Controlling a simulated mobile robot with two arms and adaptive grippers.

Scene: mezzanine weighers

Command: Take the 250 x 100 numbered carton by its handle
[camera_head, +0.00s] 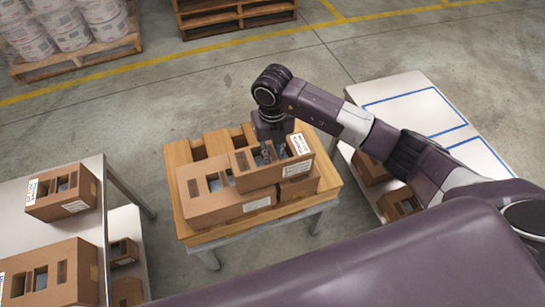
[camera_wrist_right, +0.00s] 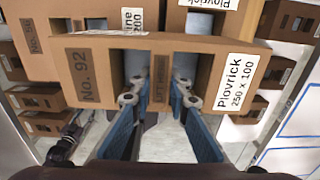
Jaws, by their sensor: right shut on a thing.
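The brown 250 x 100 carton (camera_head: 256,178) sits on top of other cartons on the middle table in the head view. In the right wrist view the carton (camera_wrist_right: 110,72) reads "No. 92", with a white label "Plovrick 250 x 100". It has two openings with a narrow strip between them as its handle (camera_wrist_right: 160,78). My right gripper (camera_head: 274,155) reaches down from above into the carton. In the right wrist view its fingers (camera_wrist_right: 160,97) are on either side of the strip and shut on it. I cannot tell whether the carton is lifted. My left gripper is not in view.
A larger carton (camera_head: 215,206) lies under it on the wooden pallet (camera_head: 178,157). A left bench (camera_head: 88,218) holds more cartons. A right bench (camera_head: 420,95) has a bare top with blue outlines and cartons below.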

